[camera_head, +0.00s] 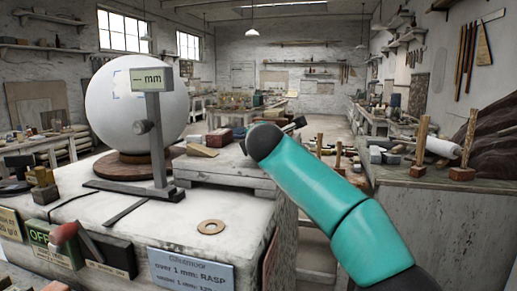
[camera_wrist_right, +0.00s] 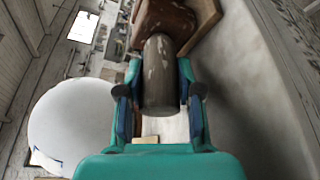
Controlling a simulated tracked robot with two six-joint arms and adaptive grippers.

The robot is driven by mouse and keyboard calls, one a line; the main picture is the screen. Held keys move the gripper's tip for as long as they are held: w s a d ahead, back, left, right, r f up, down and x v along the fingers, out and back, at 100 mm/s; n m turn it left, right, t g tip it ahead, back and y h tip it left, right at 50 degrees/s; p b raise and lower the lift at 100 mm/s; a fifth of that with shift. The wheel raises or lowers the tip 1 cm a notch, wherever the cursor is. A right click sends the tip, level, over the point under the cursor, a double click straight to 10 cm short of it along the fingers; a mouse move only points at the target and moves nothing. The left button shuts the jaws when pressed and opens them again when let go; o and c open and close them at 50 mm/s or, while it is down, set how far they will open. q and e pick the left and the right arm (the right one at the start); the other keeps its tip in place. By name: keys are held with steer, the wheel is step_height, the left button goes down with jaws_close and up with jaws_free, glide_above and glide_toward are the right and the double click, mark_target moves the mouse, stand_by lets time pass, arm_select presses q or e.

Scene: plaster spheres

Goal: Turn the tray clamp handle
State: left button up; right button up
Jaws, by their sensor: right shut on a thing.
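In the right wrist view, a worn grey-brown cylinder (camera_wrist_right: 160,78), which looks like the clamp handle, stands between the two fingers of my right gripper (camera_wrist_right: 160,98). The fingers are shut on it from both sides. Its far end meets a dark red-brown part (camera_wrist_right: 168,20). In the head view my teal right arm (camera_head: 320,190) reaches in from the lower right to the tray's right end, and hides the handle and most of the gripper. The pale raised tray (camera_head: 225,172) stands on the white bench top. My left gripper is in neither view.
A large white sphere (camera_head: 120,105) sits on a round wooden base, behind a gauge stand (camera_head: 155,130). A reddish block (camera_head: 219,138) and a wooden wedge (camera_head: 202,151) lie on the tray.

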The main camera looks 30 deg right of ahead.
steer(key=shift+w+a+f+m+b, duration=0.1)
steer(key=shift+f+m+b, duration=0.2)
steer(key=shift+m+b, duration=0.15)
steer(key=shift+t, duration=0.3)
steer(key=o, duration=1.1)
steer(key=shift+o, duration=0.3)
steer(key=shift+r, duration=0.15)
steer(key=v, duration=1.2)
